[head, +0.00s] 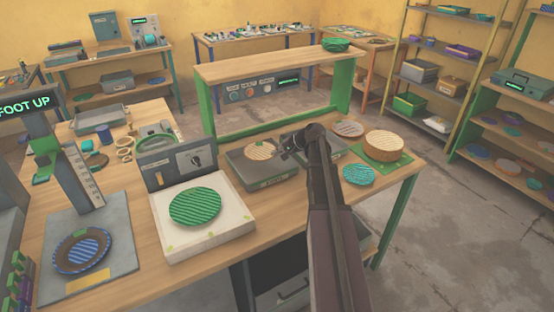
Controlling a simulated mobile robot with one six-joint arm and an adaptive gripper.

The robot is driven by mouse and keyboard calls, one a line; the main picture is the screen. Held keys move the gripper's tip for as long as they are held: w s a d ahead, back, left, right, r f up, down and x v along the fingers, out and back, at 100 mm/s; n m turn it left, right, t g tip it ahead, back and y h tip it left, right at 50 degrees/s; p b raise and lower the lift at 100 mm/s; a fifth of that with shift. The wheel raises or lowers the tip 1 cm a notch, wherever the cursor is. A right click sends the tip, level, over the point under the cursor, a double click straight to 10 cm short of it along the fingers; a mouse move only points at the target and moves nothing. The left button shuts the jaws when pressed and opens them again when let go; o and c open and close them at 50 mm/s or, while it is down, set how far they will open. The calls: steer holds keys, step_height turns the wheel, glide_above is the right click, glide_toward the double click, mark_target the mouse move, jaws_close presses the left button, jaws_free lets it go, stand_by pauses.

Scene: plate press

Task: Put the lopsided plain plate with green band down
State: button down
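A pale plate with brown stripes (259,150) sits on or just above the grey scale-like box (262,178); I cannot tell whether it touches. No green band can be made out on it. My gripper (284,152) is at this plate's right edge, small and dark, and whether its fingers are closed on the rim cannot be seen. Another pale striped plate (384,138) lies on a round wooden stack (384,152) at the right. Which plate is the lopsided plain one with a green band is not clear.
A green striped plate (195,205) lies on a white slab (205,242). A dark blue-striped plate (82,250) lies under the press (75,170). A teal plate (359,174) and a brownish plate (348,128) lie at right. A raised wooden shelf (270,66) stands behind.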

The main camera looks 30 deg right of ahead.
steer(key=shift+w+d, duration=0.3)
steer(key=shift+w, duration=0.3)
step_height(320, 180, down, 4)
steer(key=b, duration=0.3)
steer(key=shift+r+b, duration=0.15)
steer(key=shift+b, duration=0.2)
steer(key=shift+f+b, duration=0.55)
steer(key=shift+b, duration=0.05)
steer(key=c, duration=0.8)
jaws_free()
steer(key=shift+r, duration=0.15)
